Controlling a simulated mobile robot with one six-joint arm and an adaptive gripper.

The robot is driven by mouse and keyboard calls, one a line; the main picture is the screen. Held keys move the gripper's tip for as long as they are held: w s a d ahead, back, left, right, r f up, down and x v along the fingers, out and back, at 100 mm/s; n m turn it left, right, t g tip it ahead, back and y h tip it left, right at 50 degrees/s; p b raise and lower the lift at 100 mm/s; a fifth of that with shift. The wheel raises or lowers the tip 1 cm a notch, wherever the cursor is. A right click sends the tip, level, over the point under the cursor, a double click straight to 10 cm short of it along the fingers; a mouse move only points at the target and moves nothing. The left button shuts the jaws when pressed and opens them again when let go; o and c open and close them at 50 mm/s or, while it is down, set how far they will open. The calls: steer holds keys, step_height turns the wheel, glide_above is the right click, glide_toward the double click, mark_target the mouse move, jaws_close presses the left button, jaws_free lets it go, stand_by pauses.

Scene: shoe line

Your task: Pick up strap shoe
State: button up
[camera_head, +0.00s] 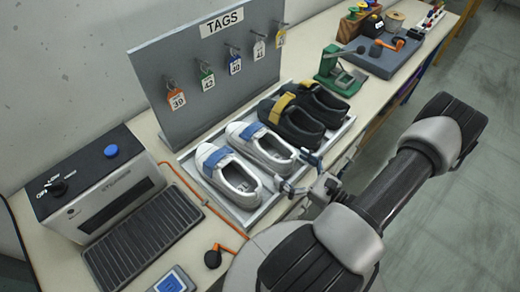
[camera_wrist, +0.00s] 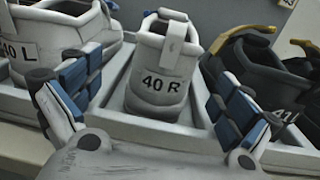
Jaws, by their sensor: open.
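Several strap shoes stand side by side in a light grey tray (camera_head: 344,132). The two white ones with blue straps are 40 L (camera_head: 212,166) and 40 R (camera_head: 252,139); two black ones with yellow straps (camera_head: 291,126) stand to their right. In the wrist view, the heel of 40 R (camera_wrist: 158,78) is centred between the spread fingers of my gripper (camera_wrist: 157,90), with 40 L (camera_wrist: 88,28) on the left and black 41 L (camera_wrist: 258,78) on the right. My gripper (camera_head: 298,175) is open and empty at the heel side of the white shoes. Contact with the shoe cannot be told.
A grey TAGS board (camera_head: 210,75) with several hanging number tags stands behind the tray. A steamer box (camera_head: 95,185) with a dark ribbed mat (camera_head: 143,240) is at left. A green stand (camera_head: 338,72) and a grey fixture board (camera_head: 385,60) lie beyond the tray.

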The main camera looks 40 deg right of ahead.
mark_target(277, 155)
steer(key=shift+w+a+r+b, duration=0.1)
steer(key=shift+w+b, duration=0.3)
steer(key=shift+w, duration=1.15)
steer(key=shift+w+a+b, duration=0.1)
steer(key=shift+w+b, duration=0.3)
steer(key=shift+w, duration=1.1)
steer(key=shift+d, duration=0.1)
steer(key=c, duration=1.4)
steer(key=shift+r, duration=0.1)
step_height(277, 155, up, 20)
steer(key=p, duration=0.7)
